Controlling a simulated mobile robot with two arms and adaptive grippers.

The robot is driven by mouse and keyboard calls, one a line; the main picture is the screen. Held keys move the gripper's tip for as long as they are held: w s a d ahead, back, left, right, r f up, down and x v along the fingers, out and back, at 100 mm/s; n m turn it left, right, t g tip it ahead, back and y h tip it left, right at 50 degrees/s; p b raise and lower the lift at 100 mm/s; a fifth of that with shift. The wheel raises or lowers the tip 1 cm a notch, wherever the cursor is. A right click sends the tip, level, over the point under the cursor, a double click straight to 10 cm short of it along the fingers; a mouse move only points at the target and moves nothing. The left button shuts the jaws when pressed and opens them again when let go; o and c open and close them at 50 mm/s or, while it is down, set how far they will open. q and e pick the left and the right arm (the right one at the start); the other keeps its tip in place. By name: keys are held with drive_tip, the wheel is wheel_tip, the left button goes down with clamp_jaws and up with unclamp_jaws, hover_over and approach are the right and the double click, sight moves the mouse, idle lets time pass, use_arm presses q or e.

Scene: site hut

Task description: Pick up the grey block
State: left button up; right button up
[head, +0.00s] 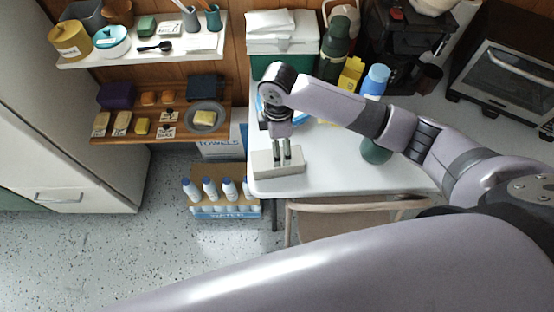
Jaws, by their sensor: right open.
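The grey block (263,166), a pale box-like shape, sits at the front left corner of the white table (340,178). My right gripper (283,157) points down at the block from above, its two narrow fingers a little apart. The fingertips overlap the block's upper part in the picture. I cannot tell whether they touch it. The jaws are open and hold nothing. My left gripper is not in view.
Wall shelves (160,128) with small items are at left. A water-bottle pack (226,211) and chair (345,206) are below.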

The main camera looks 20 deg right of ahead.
wheel_tip(320, 180, down, 2)
drive_tip(key=shift+s+f, duration=0.1)
drive_tip(key=shift+s+a+f, duration=0.1)
drive_tip(key=shift+f, duration=0.25)
drive_tip(key=f, duration=0.1)
drive_tip(key=f+p, duration=0.1)
drive_tip(key=f, duration=0.1)
drive_tip(key=shift+s+a+f, duration=0.15)
drive_tip(key=shift+s+f, duration=0.05)
drive_tip(key=shift+f, duration=0.5)
clamp_jaws()
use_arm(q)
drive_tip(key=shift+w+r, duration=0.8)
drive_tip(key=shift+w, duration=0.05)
use_arm(e)
drive_tip(key=shift+w+r, duration=0.15)
